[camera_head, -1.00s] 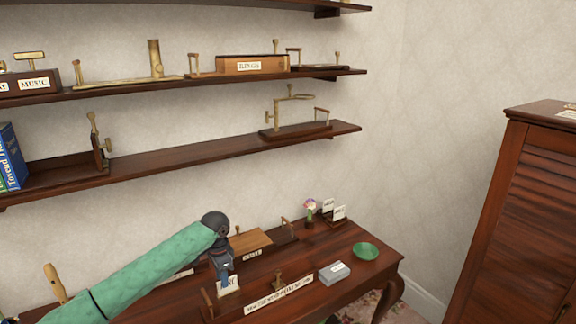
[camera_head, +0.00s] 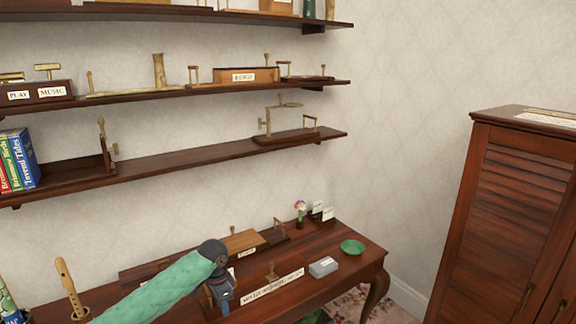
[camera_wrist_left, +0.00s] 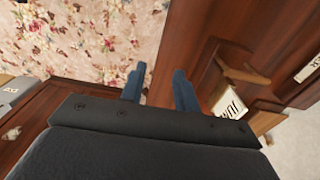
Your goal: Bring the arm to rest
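My left arm, in a green sleeve, reaches in from the lower left of the head view. Its gripper (camera_head: 222,296) points down at the front of the dark wooden desk (camera_head: 345,262). In the left wrist view the two blue-grey fingers (camera_wrist_left: 158,84) stand apart, with nothing between them. A white lettered card (camera_wrist_left: 236,106) and a wooden handle are close to the right of the fingers there. In the head view the hand hides part of the desk behind it. My right gripper is not in view.
On the desk are a grey box (camera_head: 323,267), a green bowl (camera_head: 352,247), a flower vase (camera_head: 300,214) and a long label (camera_head: 272,286). A wooden flute-like piece (camera_head: 69,284) stands at left. Wall shelves (camera_head: 200,156) hang above; a louvred cabinet (camera_head: 507,210) stands right.

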